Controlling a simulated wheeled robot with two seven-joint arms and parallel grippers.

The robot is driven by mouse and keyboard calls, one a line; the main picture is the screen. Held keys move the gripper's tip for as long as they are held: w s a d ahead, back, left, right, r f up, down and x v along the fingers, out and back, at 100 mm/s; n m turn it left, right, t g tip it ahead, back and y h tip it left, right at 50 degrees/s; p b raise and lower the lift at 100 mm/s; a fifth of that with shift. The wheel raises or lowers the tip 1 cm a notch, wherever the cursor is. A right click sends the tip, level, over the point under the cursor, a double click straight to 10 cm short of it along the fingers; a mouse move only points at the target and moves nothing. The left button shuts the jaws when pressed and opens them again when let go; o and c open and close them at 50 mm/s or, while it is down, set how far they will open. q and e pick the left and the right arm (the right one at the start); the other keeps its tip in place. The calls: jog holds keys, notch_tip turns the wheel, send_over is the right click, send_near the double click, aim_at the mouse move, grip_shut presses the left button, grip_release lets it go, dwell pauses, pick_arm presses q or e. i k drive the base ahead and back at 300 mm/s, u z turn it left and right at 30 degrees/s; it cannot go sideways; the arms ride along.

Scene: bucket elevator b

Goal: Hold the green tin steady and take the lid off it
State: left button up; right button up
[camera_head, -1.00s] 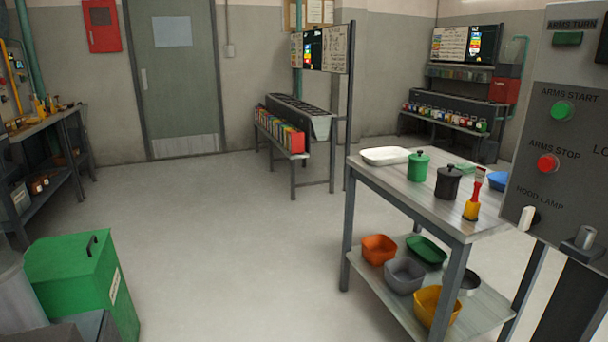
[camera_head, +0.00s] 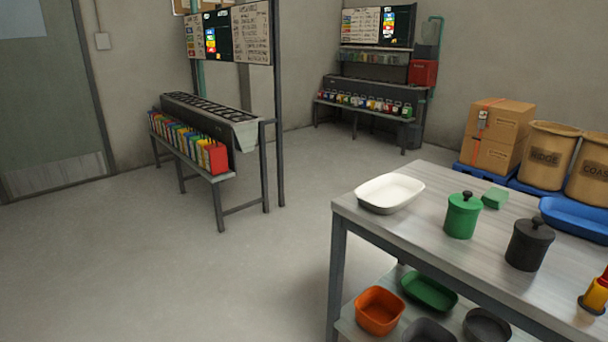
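The green tin (camera_head: 462,217) stands upright on the metal table (camera_head: 388,227) at the right of the view. Its green lid (camera_head: 466,198), with a dark knob on top, sits on it. A similar dark grey tin (camera_head: 529,246) with a knobbed lid stands to its right and nearer to me. Neither of my grippers shows in the head view.
A white tray (camera_head: 389,192), a green block (camera_head: 495,198), a blue tray (camera_head: 577,217) and a yellow-handled brush (camera_head: 595,294) share the tabletop. Bowls, one orange (camera_head: 379,310), sit on the shelf below. The floor (camera_head: 200,265) left of the table is clear.

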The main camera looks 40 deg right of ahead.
aim_at(459, 225)
jog(key=i, duration=2.05)
jog(key=z, duration=3.45)
